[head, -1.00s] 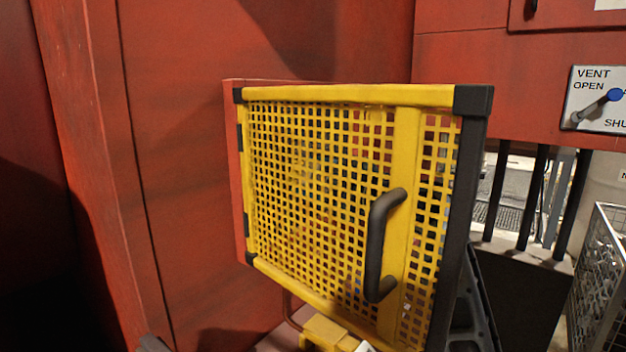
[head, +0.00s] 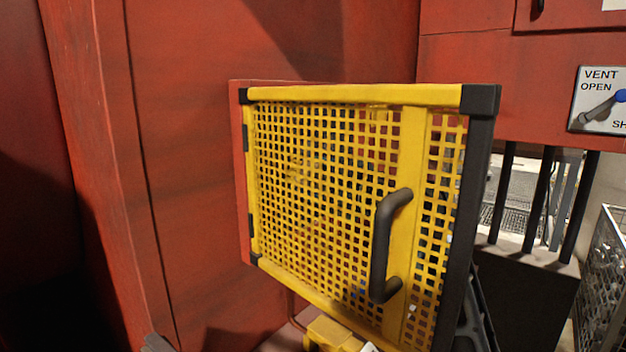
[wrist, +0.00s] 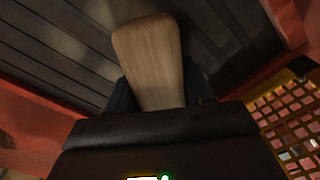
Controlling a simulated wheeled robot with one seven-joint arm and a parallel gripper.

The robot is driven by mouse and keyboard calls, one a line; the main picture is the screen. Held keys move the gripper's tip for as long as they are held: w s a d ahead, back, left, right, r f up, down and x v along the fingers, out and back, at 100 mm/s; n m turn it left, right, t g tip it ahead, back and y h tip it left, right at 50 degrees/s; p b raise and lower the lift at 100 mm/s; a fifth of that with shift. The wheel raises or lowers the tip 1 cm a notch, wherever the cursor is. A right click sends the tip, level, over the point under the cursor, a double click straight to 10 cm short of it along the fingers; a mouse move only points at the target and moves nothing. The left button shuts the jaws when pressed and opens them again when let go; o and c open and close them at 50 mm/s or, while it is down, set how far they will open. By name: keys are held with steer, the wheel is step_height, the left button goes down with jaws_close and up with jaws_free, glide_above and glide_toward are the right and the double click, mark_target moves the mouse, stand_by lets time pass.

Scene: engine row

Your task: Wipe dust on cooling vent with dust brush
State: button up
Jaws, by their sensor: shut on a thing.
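In the wrist view my gripper (wrist: 152,100) is shut on the dust brush (wrist: 148,55). Only the brush's flat, pale wooden part shows, standing up between the dark fingers; the bristles are not in sight. Beyond it is a dark grey slatted surface (wrist: 50,45) between red edges. It may be the cooling vent, but I cannot tell for sure, and I see no clear dust on it. I cannot tell whether the brush touches it. The head view shows neither the brush nor my gripper.
A yellow mesh guard door (head: 415,150) with a black handle (head: 380,250) stands in front in the head view. Yellow mesh (wrist: 290,125) is also close on the right in the wrist view. A vent lever plate (head: 592,115) and a wire basket (head: 605,275) are at right.

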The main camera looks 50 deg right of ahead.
steer(key=shift+w, duration=0.25)
